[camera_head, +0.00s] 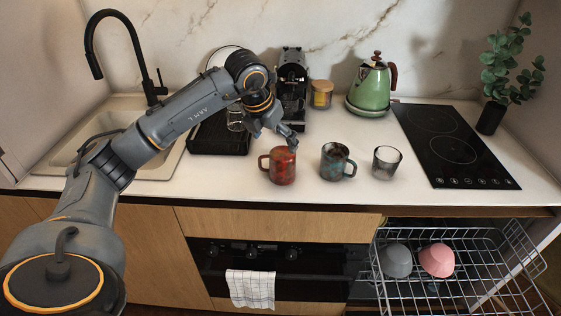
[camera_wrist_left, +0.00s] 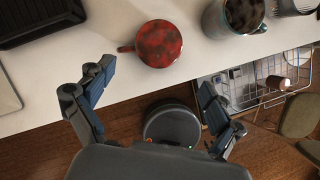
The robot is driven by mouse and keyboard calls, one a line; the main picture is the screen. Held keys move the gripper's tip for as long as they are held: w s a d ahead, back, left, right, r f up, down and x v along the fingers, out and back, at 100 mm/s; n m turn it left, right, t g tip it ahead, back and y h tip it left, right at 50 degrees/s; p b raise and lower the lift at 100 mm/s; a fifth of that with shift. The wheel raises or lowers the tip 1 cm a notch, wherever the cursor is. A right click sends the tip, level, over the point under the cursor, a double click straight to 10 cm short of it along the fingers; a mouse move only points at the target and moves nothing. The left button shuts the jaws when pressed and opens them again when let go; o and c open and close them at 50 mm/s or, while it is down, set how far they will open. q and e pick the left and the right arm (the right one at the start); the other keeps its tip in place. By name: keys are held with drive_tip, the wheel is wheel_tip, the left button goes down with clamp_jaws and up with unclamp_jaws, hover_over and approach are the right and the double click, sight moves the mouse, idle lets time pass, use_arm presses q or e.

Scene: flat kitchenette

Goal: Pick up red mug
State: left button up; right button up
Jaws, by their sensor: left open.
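The red mug (camera_head: 282,166) stands upright on the white counter, its handle pointing left in the head view. It is mottled red and dark. In the left wrist view the red mug (camera_wrist_left: 159,43) shows from above, beyond the fingertips and between their lines. My left gripper (camera_head: 284,139) is above the mug in the head view, and its fingers partly overlap the mug's rim area. In the left wrist view my left gripper (camera_wrist_left: 155,85) has its two fingers spread wide with nothing between them. My right gripper is not in view.
A teal-brown mug (camera_head: 336,162) and a grey glass (camera_head: 386,163) stand right of the red mug. Behind are a coffee machine (camera_head: 291,85), a jar (camera_head: 321,94) and a green kettle (camera_head: 371,88). An open dish rack (camera_head: 470,262) juts out below the counter at right.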

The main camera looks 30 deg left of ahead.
sight(281, 153)
use_arm(q)
drive_tip(key=x, duration=0.4)
drive_tip(key=shift+w+f+p, duration=0.1)
drive_tip(key=shift+p, duration=0.2)
drive_tip(key=shift+w+f, duration=0.15)
drive_tip(key=shift+f, duration=0.05)
drive_tip(key=x, duration=0.1)
drive_tip(key=p+x, duration=0.2)
drive_tip(key=shift+w+a+f, duration=0.2)
drive_tip(key=shift+w+a, duration=0.05)
drive_tip(key=shift+w, duration=0.15)
drive_tip(key=shift+w+f, duration=0.25)
drive_tip(key=shift+f, duration=0.25)
drive_tip(key=c, duration=1.6)
drive_tip(key=shift+r, duration=0.1)
